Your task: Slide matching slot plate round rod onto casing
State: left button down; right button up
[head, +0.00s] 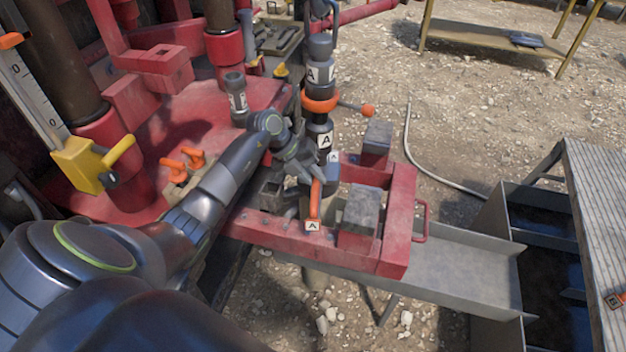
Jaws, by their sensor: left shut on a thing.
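A dark vertical rod string (320,75) with white "A" labels stands right of centre, with an orange ring around it. Its lower part runs down behind the red frame; the casing top there is mostly hidden by my gripper. My left gripper (306,172) is beside the lower rod. It is shut on the slot plate's orange handle (315,203), which carries an "A" tag at its near end. The plate body is largely hidden by the gripper, so I cannot tell whether it surrounds the rod. My right gripper is not in view.
A red frame (398,225) with grey blocks surrounds the work spot. A yellow gauge handle (80,165) stands at left. A grey trough (460,270) leads to a dark tank. An orange part tagged "B" (616,298) lies on the right bench (595,200).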

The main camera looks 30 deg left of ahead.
pick_arm(q)
jog(key=shift+w+f+b, duration=0.1)
jog(key=shift+f+b, duration=0.2)
dwell(0.9)
jog(key=c, duration=1.2)
grip_release()
jog(key=shift+c, duration=0.2)
jog(key=shift+s+f, duration=0.2)
jog(key=b+v, duration=0.1)
jog(key=v, duration=1.1)
jog(key=shift+r, duration=0.2)
jog(key=shift+w+d, duration=0.1)
